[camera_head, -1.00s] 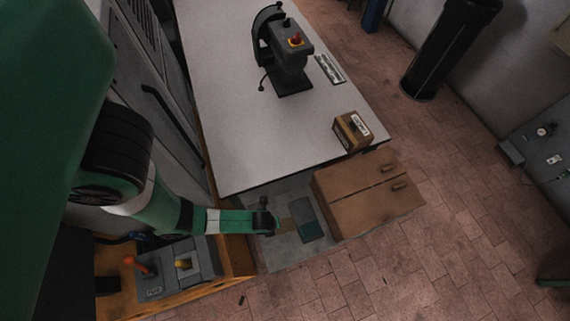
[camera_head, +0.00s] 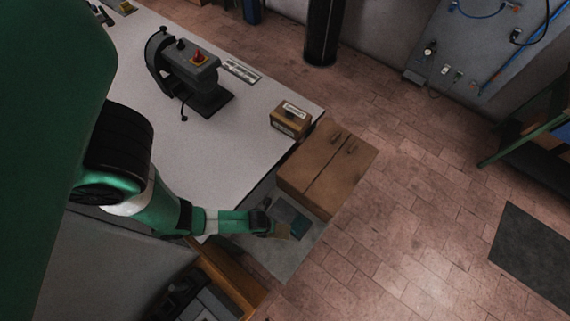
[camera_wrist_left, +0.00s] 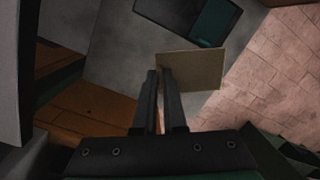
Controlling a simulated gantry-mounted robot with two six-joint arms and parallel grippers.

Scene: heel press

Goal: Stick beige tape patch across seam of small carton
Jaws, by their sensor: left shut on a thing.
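My left gripper (camera_head: 262,220) is shut on the beige tape patch (camera_head: 281,230), which sticks out past the fingertips. In the left wrist view, the gripper (camera_wrist_left: 160,74) pinches the flat beige patch (camera_wrist_left: 197,72) near its left edge. The small carton (camera_head: 290,119), brown with a white label on top, sits at the near right corner of the white table, away from the gripper. Its seam is too small to make out. My right gripper is not in view.
A larger brown box (camera_head: 322,172) with a dark line across its top stands right of the gripper. A dark teal pad (camera_head: 301,226) lies on the grey surface beyond the patch. A black press (camera_head: 190,78) stands on the white table (camera_head: 185,140).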

